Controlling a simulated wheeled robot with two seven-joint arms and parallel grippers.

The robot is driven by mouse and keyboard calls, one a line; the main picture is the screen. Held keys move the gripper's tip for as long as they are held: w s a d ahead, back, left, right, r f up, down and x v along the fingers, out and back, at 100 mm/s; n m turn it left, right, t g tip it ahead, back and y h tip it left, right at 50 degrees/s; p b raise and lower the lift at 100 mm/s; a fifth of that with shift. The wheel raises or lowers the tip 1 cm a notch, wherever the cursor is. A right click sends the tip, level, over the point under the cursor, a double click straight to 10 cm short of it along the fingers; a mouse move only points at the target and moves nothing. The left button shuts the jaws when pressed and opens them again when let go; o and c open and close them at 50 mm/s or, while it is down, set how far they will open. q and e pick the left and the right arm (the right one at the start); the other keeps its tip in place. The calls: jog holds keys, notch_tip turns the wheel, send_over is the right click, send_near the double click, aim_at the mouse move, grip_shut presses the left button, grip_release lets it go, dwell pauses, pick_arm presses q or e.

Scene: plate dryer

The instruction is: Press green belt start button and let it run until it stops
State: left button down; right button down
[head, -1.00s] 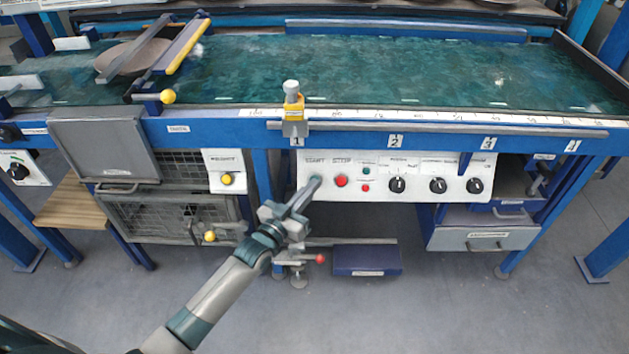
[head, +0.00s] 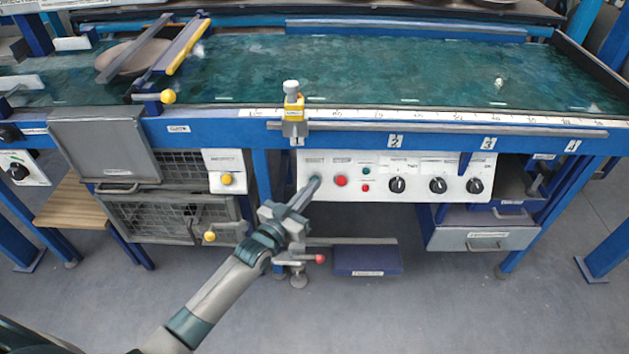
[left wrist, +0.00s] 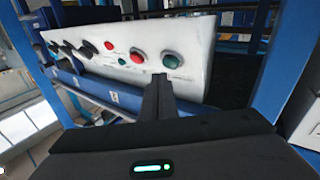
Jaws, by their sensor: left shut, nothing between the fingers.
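The white control panel (head: 427,187) is on the front of the blue machine below the belt. My left gripper (head: 316,182) is shut and empty, with its fingertips at the green start button at the panel's left end; in the head view they cover most of the button. In the left wrist view the green start button (left wrist: 172,60) shows just above and beyond the fingertips (left wrist: 160,77); I cannot tell if they touch it. The red stop button (head: 341,181) is just right of it. The green belt (head: 400,70) stretches across the top. My right gripper is not in view.
Small green and red lights (head: 366,170) and several black knobs (head: 397,185) are on the panel. A clamp with a red knob (head: 318,259) hangs below. A brown disc (head: 135,57) lies on the belt's left part under angled bars.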

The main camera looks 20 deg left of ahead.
pick_arm(q)
jog(key=shift+w+a+f, duration=0.1)
jog(key=shift+w+f, duration=0.15)
jog(key=shift+w, duration=0.1)
dwell(0.6)
